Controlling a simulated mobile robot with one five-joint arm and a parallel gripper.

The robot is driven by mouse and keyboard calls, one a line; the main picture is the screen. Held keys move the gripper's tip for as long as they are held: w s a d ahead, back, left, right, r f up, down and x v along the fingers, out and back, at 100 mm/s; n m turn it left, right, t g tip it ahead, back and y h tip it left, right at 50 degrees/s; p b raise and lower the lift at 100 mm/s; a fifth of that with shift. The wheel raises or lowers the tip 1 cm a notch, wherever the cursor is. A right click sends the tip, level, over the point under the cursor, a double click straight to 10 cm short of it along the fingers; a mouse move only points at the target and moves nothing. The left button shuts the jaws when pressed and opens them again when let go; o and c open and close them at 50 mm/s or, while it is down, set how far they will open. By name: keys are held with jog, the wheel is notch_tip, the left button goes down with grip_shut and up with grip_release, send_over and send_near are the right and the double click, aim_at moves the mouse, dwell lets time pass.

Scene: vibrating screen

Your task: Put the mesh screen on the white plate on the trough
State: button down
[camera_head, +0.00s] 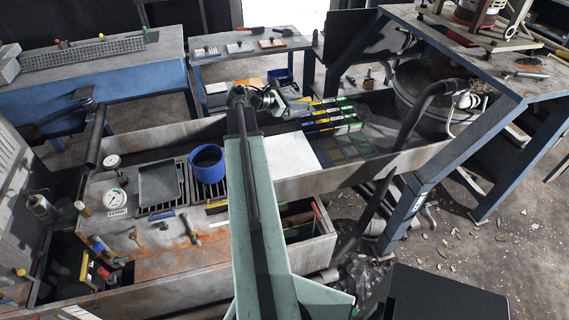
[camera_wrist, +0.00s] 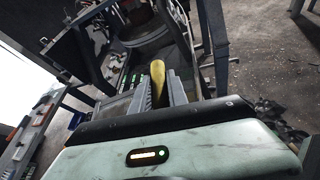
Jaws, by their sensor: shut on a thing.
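The white plate (camera_head: 293,153) lies flat on the long trough (camera_head: 312,182), just right of my arm, with nothing on it in sight. My gripper (camera_head: 287,106) is beyond the plate, close to the left side of a group of screens (camera_head: 335,118) with yellow, green and blue edges. In the wrist view, my gripper (camera_wrist: 160,90) is shut on a yellow handle (camera_wrist: 158,80). The rest of that held thing is hidden, so I cannot tell whether it is the mesh screen. The coloured edges also show small beyond the fingers.
A blue cup (camera_head: 207,165), a dark pan (camera_head: 159,184) and gauges (camera_head: 114,199) are on the left of the trough. A round drum (camera_head: 425,95) and a dark bent pipe (camera_head: 408,130) stand at the right. A low table (camera_head: 250,46) is behind.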

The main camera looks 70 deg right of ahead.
jog(key=d+f+n+t+h+b, duration=0.1)
jog(key=d+f+b, duration=0.3)
jog(key=f+b, duration=1.3)
notch_tip(320, 180, down, 4)
jog(key=shift+f+n+t+h+b, duration=0.1)
jog(key=shift+n+t+h+b, duration=0.25)
jog(key=shift+n+t, duration=0.45)
notch_tip(320, 180, down, 10)
jog(key=b, duration=1)
jog(key=shift+f, duration=0.15)
jog(key=shift+s+r, duration=0.1)
jog(key=shift+r, duration=0.1)
jog(key=shift+f, duration=0.15)
jog(key=c, duration=1.3)
grip_release()
